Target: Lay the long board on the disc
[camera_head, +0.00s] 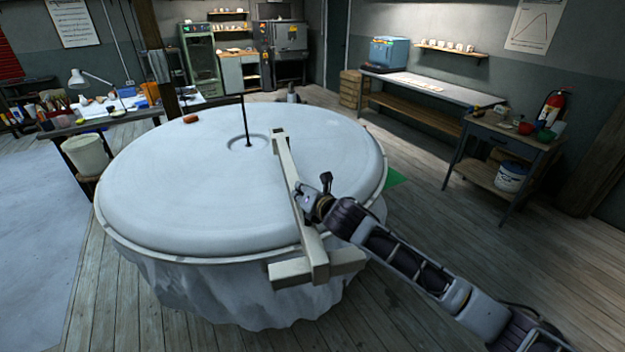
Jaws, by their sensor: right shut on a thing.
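The disc (190,190) is a wide, round, pale plaster slab with a shallow round recess and a thin dark upright rod (245,125) at its middle. The long board (289,170) is a pale wooden bar with a crosspiece (290,273) at its near end. It reaches from beside the rod across the disc and past the near right rim. I cannot tell whether it touches the disc all along. My right gripper (303,193) is shut on the board about midway along, from the right. My left gripper is not in view.
A small orange-brown block (191,119) lies on the disc's far left. A cluttered table (110,118) and a white bucket (86,154) stand left. A long bench (435,90) and a small table (510,135) stand right.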

